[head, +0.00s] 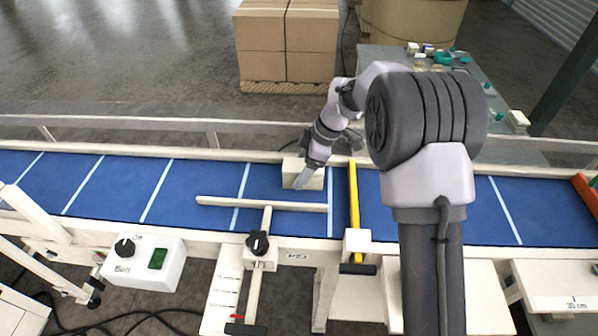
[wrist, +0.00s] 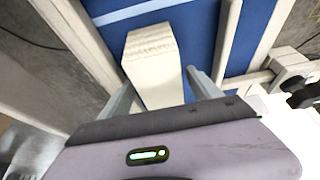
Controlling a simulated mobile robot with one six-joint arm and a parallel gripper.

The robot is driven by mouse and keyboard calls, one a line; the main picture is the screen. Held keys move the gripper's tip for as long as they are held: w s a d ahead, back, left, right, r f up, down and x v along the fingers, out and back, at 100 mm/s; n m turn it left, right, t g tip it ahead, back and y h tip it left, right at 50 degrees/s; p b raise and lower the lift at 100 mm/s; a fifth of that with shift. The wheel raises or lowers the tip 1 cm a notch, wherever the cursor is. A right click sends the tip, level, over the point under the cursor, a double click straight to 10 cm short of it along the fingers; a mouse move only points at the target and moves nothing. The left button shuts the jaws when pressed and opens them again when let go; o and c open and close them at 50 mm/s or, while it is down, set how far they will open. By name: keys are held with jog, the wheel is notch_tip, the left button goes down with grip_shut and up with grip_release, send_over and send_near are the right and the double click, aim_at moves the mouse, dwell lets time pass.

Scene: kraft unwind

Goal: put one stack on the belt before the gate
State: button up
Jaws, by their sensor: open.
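A pale cream stack (head: 290,176) lies on the blue belt (head: 110,190), near its far edge and just left of the yellow gate bar (head: 353,190). In the wrist view the stack (wrist: 152,62) stretches away between my fingers, with a rough layered end. My gripper (head: 303,180) is at the stack in the head view, partly covering it. In the wrist view my gripper (wrist: 160,85) is open, one finger on each side of the stack with some gap visible. Whether either finger touches it I cannot tell.
A pale guide bar (head: 262,203) lies over the belt in front of the stack. A belt control box (head: 145,262) stands at the front left. Cartons (head: 285,45) on a pallet stand behind the belt. The belt left of the stack is clear.

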jog(key=p+v, duration=0.1)
jog(key=v, duration=0.9)
jog(key=shift+d+p, duration=0.1)
jog(key=shift+p, duration=0.25)
jog(key=shift+s+r, duration=0.15)
jog(key=shift+r, duration=0.2)
jog(key=s+d+r+m+t+h, duration=0.1)
jog(key=s+d+r+m+t, duration=0.15)
jog(key=s+r+m, duration=0.55)
jog(key=s+d+r+m+t, duration=0.1)
jog(key=s+d+r+m, duration=0.3)
jog(key=s, duration=0.6)
jog(key=s+d+f+m+t+h, duration=0.1)
jog(key=s+m+t, duration=0.1)
jog(key=s+m, duration=0.8)
jog(key=s, duration=0.2)
jog(key=shift+s+f, duration=0.3)
jog(key=shift+s, duration=0.05)
jog(key=shift+d, duration=0.15)
